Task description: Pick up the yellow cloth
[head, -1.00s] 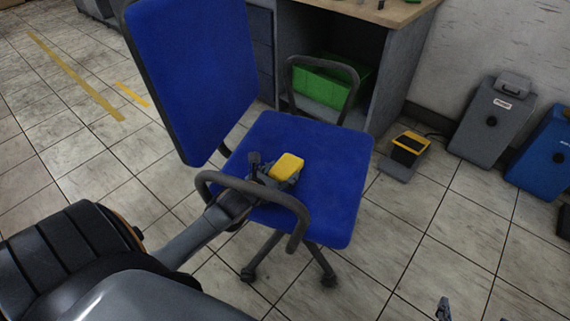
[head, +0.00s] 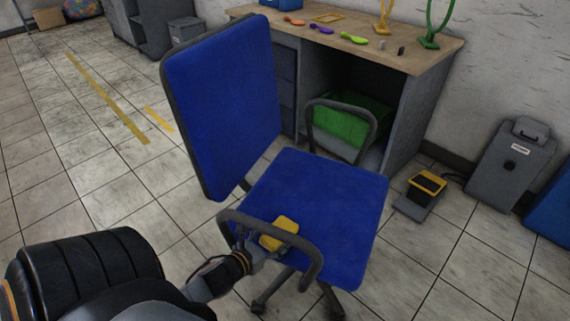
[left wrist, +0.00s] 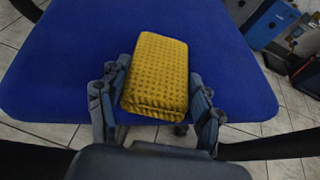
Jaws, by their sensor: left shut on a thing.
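The yellow cloth (head: 279,232) is a small folded, textured block at the near-left edge of the blue chair seat (head: 325,195). It also shows large in the left wrist view (left wrist: 157,75). My left gripper (head: 272,242) reaches in by the chair's near armrest and is shut on the cloth, with one finger against each side. In the left wrist view, blue seat shows beyond the cloth. I cannot tell whether the cloth touches the seat. My right gripper is not in view.
The chair's near armrest (head: 312,258) arches close around my left gripper, and the backrest (head: 222,100) stands to the left. A yellow-black pedal (head: 427,185) sits on the floor at right.

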